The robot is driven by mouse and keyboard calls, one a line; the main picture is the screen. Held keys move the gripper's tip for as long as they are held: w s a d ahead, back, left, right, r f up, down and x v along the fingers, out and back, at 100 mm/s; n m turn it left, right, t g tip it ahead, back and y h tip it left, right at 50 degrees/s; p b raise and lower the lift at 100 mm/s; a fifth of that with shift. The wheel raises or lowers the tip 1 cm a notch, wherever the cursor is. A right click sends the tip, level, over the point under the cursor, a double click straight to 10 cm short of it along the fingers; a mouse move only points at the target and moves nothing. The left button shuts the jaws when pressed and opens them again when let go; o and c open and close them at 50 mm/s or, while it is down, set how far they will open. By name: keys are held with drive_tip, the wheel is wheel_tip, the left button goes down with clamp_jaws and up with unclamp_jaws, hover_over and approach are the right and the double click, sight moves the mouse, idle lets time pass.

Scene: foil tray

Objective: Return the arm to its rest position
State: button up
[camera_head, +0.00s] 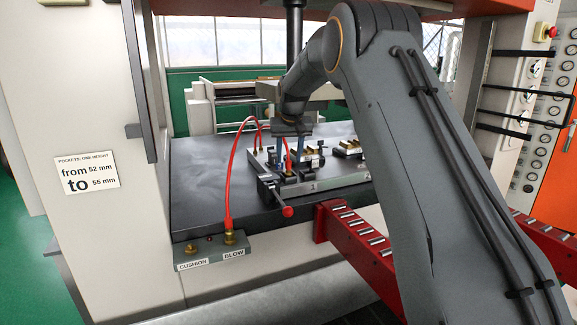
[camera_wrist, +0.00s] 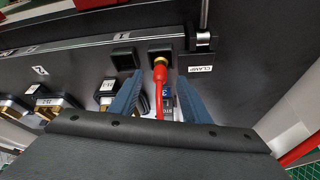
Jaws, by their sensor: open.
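My gripper (camera_head: 291,155) is inside the press, just above the die plate (camera_head: 335,182). In the wrist view its two blue fingers (camera_wrist: 160,78) are apart. A red hose (camera_wrist: 159,92) with a brass end runs between them, with gaps visible on both sides. The brass end sits at a dark square socket on the plate. In the head view the red hose (camera_head: 228,180) arches from the BLOW fitting up and over to the plate. My arm crosses the right half of that view, bent at its elbow.
A lever with a red knob (camera_head: 287,211) sticks out at the plate's front, near a CLAMP label (camera_wrist: 200,69). The block with CUSHION and BLOW labels (camera_head: 211,250) is at the table's front left. A red roller rail (camera_head: 352,236) lies below my arm. Press uprights flank the opening.

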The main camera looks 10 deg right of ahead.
drive_tip(key=shift+v, duration=1.6)
drive_tip(key=s+f+g, duration=0.1)
drive_tip(key=s+f, duration=0.4)
drive_tip(key=s, duration=1.1)
drive_tip(key=s+f+g, duration=0.1)
drive_tip(key=s+f, duration=0.5)
drive_tip(key=s, duration=1)
drive_tip(key=s+f+g, duration=0.2)
drive_tip(key=s+f, duration=0.3)
drive_tip(key=s, duration=1.1)
drive_tip(key=shift+f+n, duration=0.3)
drive_tip(key=shift+n, duration=0.1)
